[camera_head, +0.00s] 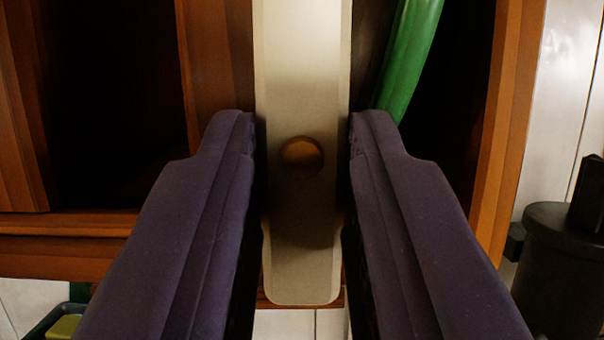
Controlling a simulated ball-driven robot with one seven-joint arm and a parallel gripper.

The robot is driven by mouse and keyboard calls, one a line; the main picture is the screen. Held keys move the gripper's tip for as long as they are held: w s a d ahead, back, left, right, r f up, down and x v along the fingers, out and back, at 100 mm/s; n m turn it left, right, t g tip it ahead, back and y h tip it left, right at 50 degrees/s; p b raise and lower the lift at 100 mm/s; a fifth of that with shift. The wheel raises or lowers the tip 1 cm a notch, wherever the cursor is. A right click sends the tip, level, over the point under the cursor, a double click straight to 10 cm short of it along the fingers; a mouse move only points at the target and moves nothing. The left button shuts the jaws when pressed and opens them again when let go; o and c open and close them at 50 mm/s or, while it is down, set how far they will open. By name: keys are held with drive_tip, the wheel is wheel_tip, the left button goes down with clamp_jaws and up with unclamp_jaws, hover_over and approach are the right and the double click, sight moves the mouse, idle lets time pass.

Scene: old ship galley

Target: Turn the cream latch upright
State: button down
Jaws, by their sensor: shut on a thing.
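The cream latch (302,230) is a long flat bar with rounded corners at its lower end. It runs up and down through the middle of the view, and its top goes out of the frame. A round brownish spot, a hole or pivot, sits on it between the fingertips. My gripper (302,140) has two dark purple fingers, one on each side of the latch. It is shut on the latch, with the tips at about the height of the round spot.
Wooden frames (515,120) surround dark openings to the left and right. A green curved piece (412,55) rises right of the latch. A black cylindrical thing (562,265) stands at the lower right before white panelling (562,90). A dark tray-like thing shows at the lower left.

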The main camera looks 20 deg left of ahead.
drive_tip(key=shift+f, duration=0.1)
idle(0.3)
drive_tip(key=c, duration=0.9)
unclamp_jaws()
drive_tip(key=v, duration=0.7)
drive_tip(key=shift+s+d+f+b, duration=0.1)
drive_tip(key=shift+s+d+b, duration=0.05)
drive_tip(key=shift+s+b, duration=0.25)
